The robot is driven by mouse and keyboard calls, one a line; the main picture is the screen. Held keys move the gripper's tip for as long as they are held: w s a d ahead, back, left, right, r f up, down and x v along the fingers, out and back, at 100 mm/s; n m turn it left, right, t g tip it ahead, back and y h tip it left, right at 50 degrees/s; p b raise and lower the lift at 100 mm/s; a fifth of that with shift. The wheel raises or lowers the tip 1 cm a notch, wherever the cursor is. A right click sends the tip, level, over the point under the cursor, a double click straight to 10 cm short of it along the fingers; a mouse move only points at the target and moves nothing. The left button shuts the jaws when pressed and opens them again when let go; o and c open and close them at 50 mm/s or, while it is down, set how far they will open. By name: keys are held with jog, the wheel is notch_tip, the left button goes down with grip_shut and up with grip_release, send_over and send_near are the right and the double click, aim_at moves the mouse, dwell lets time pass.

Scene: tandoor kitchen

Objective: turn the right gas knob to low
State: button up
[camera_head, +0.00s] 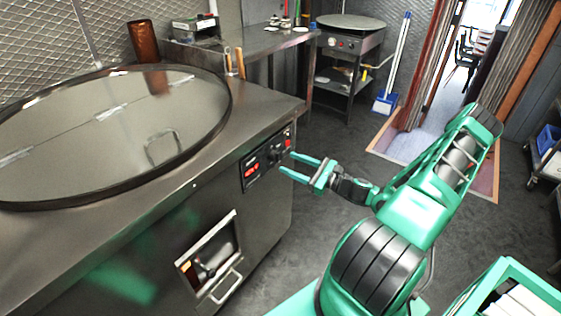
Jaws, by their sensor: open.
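A black control panel (265,161) with small red lights and dark knobs is on the right part of the steel stove's front. The right knob (286,143) is small, and its setting cannot be read. My gripper (287,164) is just right of the panel and points left at it, with its two green fingers spread. Its upper fingertip appears close to the right knob, but I cannot tell whether it touches. Nothing shows between the fingers.
The stove (262,108) carries a large round lid (110,120). Below is a framed opening with a handle (226,287). A second round-topped cooker (348,40) stands at the back. A green crate (515,280) is at lower right. Dark floor (330,235) is clear between.

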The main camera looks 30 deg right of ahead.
aim_at(276, 156)
jog(key=shift+x, duration=2.4)
jog(key=c, duration=1)
